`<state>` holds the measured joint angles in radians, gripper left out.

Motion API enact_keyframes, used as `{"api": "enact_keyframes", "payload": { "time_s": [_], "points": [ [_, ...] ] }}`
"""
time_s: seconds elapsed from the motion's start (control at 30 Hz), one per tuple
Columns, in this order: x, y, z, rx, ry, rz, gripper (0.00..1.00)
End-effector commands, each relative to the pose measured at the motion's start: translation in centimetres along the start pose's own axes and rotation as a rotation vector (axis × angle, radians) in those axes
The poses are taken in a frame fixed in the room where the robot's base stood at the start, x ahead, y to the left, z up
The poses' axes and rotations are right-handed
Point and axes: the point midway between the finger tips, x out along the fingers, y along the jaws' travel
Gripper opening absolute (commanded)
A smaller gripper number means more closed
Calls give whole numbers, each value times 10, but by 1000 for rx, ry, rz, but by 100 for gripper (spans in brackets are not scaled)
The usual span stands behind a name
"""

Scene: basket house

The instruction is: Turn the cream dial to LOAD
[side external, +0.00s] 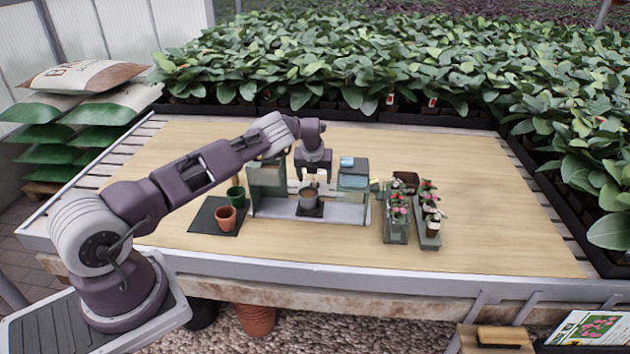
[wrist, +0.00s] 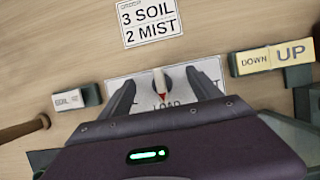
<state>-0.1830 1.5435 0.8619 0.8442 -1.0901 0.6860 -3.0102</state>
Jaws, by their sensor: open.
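The cream dial (wrist: 159,83) shows in the wrist view as a narrow bar with a red tip, on a white label plate (wrist: 211,70). The red tip points down the picture toward the word LOAD, which my gripper's body partly hides. Other words on the plate are covered. My gripper (wrist: 157,88) is open, with one dark finger on each side of the dial and a visible gap to each. In the side external view my gripper (side external: 313,178) hangs over the bench fixture, and the dial cannot be made out clearly there.
A card reading 3 SOIL 2 MIST (wrist: 150,22) lies beyond the dial. A DOWN/UP label (wrist: 272,58) is at right. Terracotta (side external: 226,219) and green pots stand left, plant trays (side external: 428,238) right.

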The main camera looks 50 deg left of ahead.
Motion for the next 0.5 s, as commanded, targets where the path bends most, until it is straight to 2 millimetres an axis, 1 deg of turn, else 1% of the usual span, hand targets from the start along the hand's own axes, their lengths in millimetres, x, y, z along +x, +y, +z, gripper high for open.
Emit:
{"api": "enact_keyframes", "payload": {
  "time_s": [0.1,0.5],
  "points": [
    [-4,0,2,0,-1,-1,73],
    [-43,0,19,-1,-2,-1,73]
  ]
}}
